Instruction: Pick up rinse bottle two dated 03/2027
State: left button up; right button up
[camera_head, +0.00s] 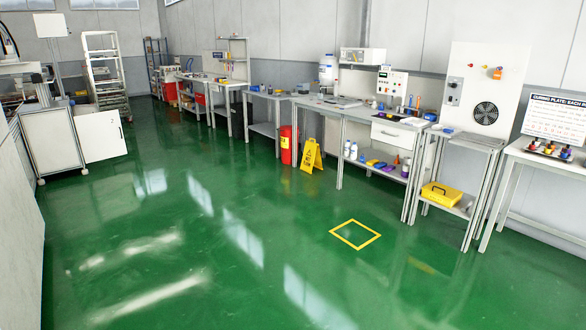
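Two small white bottles with dark caps (350,151) stand upright on the lower shelf of the white bench (325,103) at centre right. Other small bottles (405,168) stand at the right end of the same shelf, beside blue and yellow items (377,164). Small upright containers (411,104) are on the bench top. No label or date is legible at this distance, so I cannot tell which is rinse bottle two. Neither of my grippers is in view.
The green floor (150,240) is wide and clear, with a yellow marked square (356,234). A yellow floor sign (311,156) and red bin (288,145) stand by the benches. A yellow toolbox (441,195) is on a lower shelf.

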aim_at(353, 150)
jog(key=i+j, duration=0.1)
jog(key=i, duration=2.6)
jog(key=i+j, duration=0.1)
jog(key=i, duration=2.55)
